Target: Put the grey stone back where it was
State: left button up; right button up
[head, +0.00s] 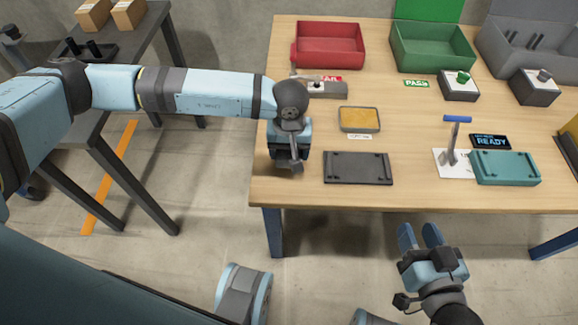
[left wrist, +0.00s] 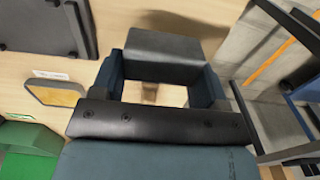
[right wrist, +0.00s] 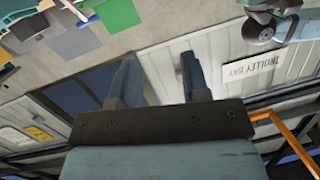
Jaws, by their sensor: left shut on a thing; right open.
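The grey stone (left wrist: 165,55) shows in the left wrist view as a grey block spanning the fingertips. My left gripper (head: 291,160) is shut on it over the table's front left corner, left of the dark plate. In the head view the gripper hides most of the stone, and I cannot tell whether it touches the table. My right gripper (head: 420,238) is open and empty, in front of the table's front edge. The place where the stone was is not clear from these frames.
A yellow pad in a grey frame (head: 360,119) lies behind the dark plate (head: 358,168). Red (head: 330,45) and green (head: 432,47) bins stand at the back. A blue-handled lever (head: 453,140) and teal plate (head: 505,168) stand right. Bare wood lies between.

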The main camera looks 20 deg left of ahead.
aim_at(289, 172)
pick_arm(q)
notch_tip(289, 172, down, 6)
jog(key=shift+f+b, duration=0.1)
jog(key=shift+b, duration=0.45)
jog(key=o, duration=1.1)
pick_arm(e)
jog(key=r, duration=0.1)
jog(key=a+r+t+y, duration=0.1)
jog(key=r, duration=0.1)
jog(key=shift+w+a, duration=0.1)
jog(key=shift+r, duration=0.1)
